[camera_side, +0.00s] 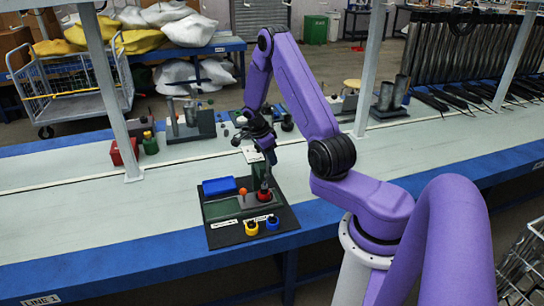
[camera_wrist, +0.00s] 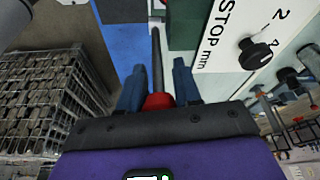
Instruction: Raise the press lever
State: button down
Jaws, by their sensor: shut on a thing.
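My gripper (camera_side: 262,138) is above the dark base plate (camera_side: 222,238) in the side view, with its fingers small and dark there. In the wrist view my gripper's two blue fingers (camera_wrist: 158,72) close around the red knob (camera_wrist: 158,101) of the press lever. The lever's dark rod (camera_wrist: 157,55) runs away from the knob, beyond the fingertips. The green press body (camera_wrist: 182,36) lies past the fingers, beside a white panel (camera_wrist: 222,42) reading STOP mm with a black dial (camera_wrist: 255,53). In the side view I cannot make out the lever clearly near my gripper.
A red bin (camera_side: 124,152) and a green bottle (camera_side: 150,144) stand behind. The bench left of the plate is clear.

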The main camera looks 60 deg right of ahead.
jog(key=shift+w+a+g+h, duration=0.4)
jog(key=shift+a, duration=0.1)
jog(key=shift+w+a, duration=0.1)
jog(key=c, duration=0.9)
grip_release()
jog(key=shift+o, duration=0.2)
jog(key=v, duration=1.7)
jog(key=shift+w+a+r, duration=0.1)
